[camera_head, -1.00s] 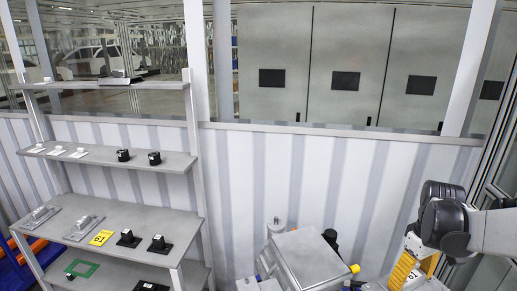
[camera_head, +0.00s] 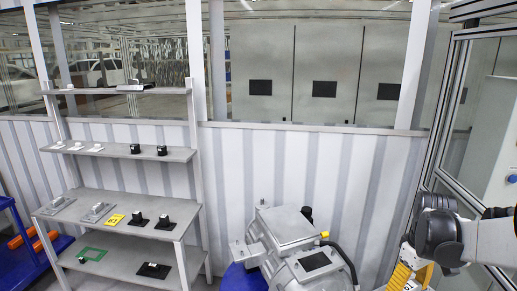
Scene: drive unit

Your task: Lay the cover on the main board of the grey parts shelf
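The grey parts shelf stands at the left; its wide middle board (camera_head: 120,200) holds two grey plates with raised grips (camera_head: 97,213), a yellow label plate (camera_head: 115,220) and two black pieces with knobs (camera_head: 163,221). I cannot tell which thing is the cover. The drive unit (camera_head: 290,230) stands at the lower middle, with a flat grey box top and a black rectangular panel (camera_head: 315,262). My gripper (camera_head: 412,279) is at the lower right, right of the drive unit, with yellow parts showing. Its fingertips are cut off by the bottom edge, so its grip is hidden.
The shelf's lower board holds a green frame (camera_head: 92,254) and a black plate (camera_head: 155,270). A narrow upper board (camera_head: 110,149) bears small white and black parts. A blue cart (camera_head: 25,262) is at far left. A glazed frame stands behind my arm at right.

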